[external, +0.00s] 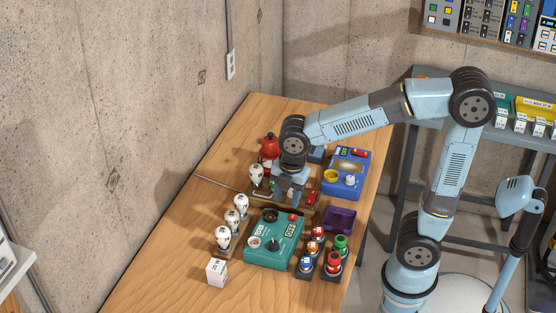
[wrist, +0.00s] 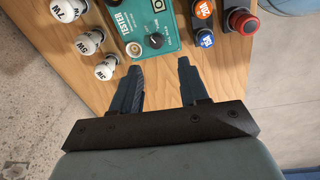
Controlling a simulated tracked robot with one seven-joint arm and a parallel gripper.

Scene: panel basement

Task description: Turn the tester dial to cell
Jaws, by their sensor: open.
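The tester is a teal box (external: 288,228) on the wooden table, with a dark round dial (external: 273,246) on its top face. In the wrist view, the tester (wrist: 170,28) lies just beyond my fingertips, with its dark dial (wrist: 155,41) nearly in line with the gap between them. A round pale socket sits beside the dial. My gripper (external: 289,199) points down just behind the tester in the external view. In the wrist view my gripper (wrist: 160,65) is open and empty, its two fingers apart from the dial.
White bulbs (external: 231,219) stand left of the tester, and a white box (external: 216,271) stands in front. Coloured push-buttons (external: 333,263) and a purple tray (external: 345,214) are to its right. A blue device (external: 357,167) and a red kettle-like object (external: 270,143) stand behind.

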